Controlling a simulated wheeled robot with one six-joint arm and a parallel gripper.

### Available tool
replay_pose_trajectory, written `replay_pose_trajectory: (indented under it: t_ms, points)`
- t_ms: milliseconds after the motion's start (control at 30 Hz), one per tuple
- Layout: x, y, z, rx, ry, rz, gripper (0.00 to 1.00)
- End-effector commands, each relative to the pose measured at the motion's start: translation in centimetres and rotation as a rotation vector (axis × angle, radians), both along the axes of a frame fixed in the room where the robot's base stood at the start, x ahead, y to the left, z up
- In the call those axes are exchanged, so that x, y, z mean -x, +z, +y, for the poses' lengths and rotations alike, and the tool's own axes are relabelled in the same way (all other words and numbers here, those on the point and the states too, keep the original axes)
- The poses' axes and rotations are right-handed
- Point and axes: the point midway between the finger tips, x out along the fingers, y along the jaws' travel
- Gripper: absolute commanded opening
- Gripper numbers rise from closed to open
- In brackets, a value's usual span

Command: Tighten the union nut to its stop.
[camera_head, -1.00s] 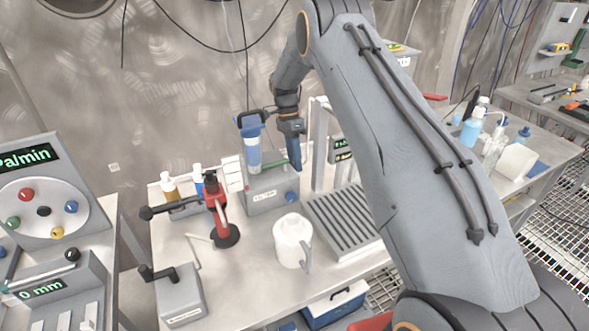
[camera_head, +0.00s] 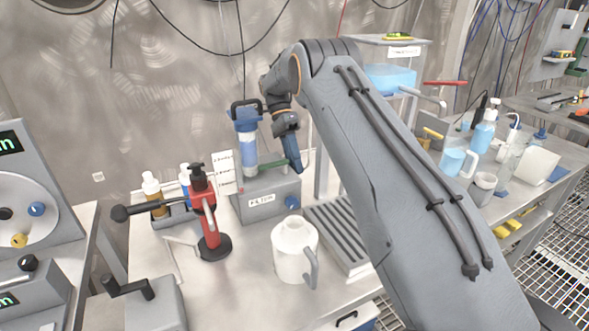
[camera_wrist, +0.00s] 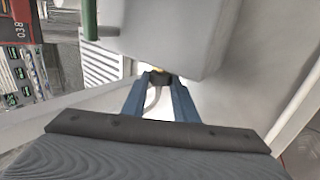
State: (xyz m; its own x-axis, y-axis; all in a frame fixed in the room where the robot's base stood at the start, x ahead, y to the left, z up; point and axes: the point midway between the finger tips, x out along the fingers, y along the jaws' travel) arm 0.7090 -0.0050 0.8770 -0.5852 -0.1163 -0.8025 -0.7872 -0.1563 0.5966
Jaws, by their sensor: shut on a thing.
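My gripper (camera_head: 297,167) points down beside the filter unit, a grey box (camera_head: 268,203) with a clear, blue-topped cylinder (camera_head: 246,140) on it. In the wrist view my two blue fingers (camera_wrist: 159,82) close on a small dark piece, which I take for the union nut (camera_wrist: 157,77). A bit of yellow shows just above it, against a large grey block (camera_wrist: 180,35). The fingers and the block hide most of the nut. In the head view the nut is hidden by my gripper. How far it is turned cannot be told.
A green rod (camera_wrist: 89,18) stands close left of the block. A white jug (camera_head: 295,250) and a slatted drain tray (camera_head: 342,235) are in front of the filter unit. A red hand pump (camera_head: 207,215) and bottles (camera_head: 153,192) stand to its left.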

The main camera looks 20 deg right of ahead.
Motion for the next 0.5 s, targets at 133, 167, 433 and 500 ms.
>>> replay_pose_trajectory:
  t_ms: [133, 167, 433, 500]
  points:
    - [-0.06, 0.00, 0.05, 0.000, 0.001, 0.005, 0.04]
    - [-0.06, 0.01, 0.05, 0.000, 0.001, 0.005, 0.04]
    - [-0.05, 0.05, 0.05, 0.000, 0.001, 0.005, 0.04]
    - [-0.05, 0.05, 0.05, 0.000, 0.001, 0.005, 0.30]
